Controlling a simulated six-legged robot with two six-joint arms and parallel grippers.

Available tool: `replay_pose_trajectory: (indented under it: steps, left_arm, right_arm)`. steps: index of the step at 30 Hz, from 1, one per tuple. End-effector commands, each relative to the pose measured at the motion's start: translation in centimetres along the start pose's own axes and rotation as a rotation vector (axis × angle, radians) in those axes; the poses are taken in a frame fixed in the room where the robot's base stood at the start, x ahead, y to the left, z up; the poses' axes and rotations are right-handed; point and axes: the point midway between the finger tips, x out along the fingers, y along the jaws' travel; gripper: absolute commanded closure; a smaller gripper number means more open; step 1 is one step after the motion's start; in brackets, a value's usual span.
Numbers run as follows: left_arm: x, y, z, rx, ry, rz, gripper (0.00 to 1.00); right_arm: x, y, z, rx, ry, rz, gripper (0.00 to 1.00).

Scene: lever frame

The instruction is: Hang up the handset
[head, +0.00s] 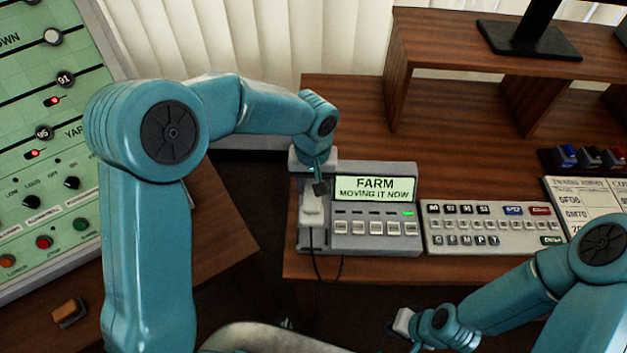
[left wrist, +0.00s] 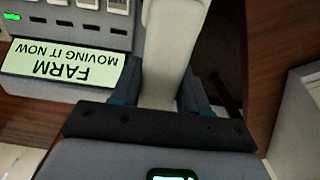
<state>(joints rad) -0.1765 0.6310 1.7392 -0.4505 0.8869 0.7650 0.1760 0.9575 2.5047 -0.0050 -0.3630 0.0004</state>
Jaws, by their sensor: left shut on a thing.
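The pale grey handset (head: 312,213) is at the left side of the phone console (head: 375,243), upper end toward my left gripper (head: 319,184). My left gripper is shut on it; in the left wrist view the handset (left wrist: 168,50) runs between the two fingers. A dark cord (head: 316,268) loops below it over the desk edge. I cannot tell whether the handset touches its cradle, which it and the gripper hide. The console's display (head: 375,188) reads "FARM MOVING IT NOW". My right gripper (head: 402,322) is low in front of the desk; its jaws are unclear.
A keypad panel (head: 490,227) sits right of the console, with a paper card (head: 590,208) beyond it. A wooden shelf (head: 480,50) with a monitor stand is behind. A green lever panel (head: 45,150) stands at the left. Bare desk lies behind the console.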

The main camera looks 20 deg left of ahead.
Motion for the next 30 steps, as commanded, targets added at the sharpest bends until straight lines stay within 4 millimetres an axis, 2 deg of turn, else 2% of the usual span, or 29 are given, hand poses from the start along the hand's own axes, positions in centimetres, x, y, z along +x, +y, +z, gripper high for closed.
replay_pose_trajectory:
  steps: [24, 30]
  left_arm:
    - [8.0, 0.1, -0.2, 0.0, 0.001, 0.001, 0.92]
    - [8.2, 0.1, -0.2, 0.001, 0.001, 0.0, 0.92]
  right_arm:
    - [5.1, 1.9, -0.1, 0.0, 0.0, 0.0, 1.0]
    - [5.4, 1.9, -0.1, 0.0, 0.0, 0.0, 1.0]
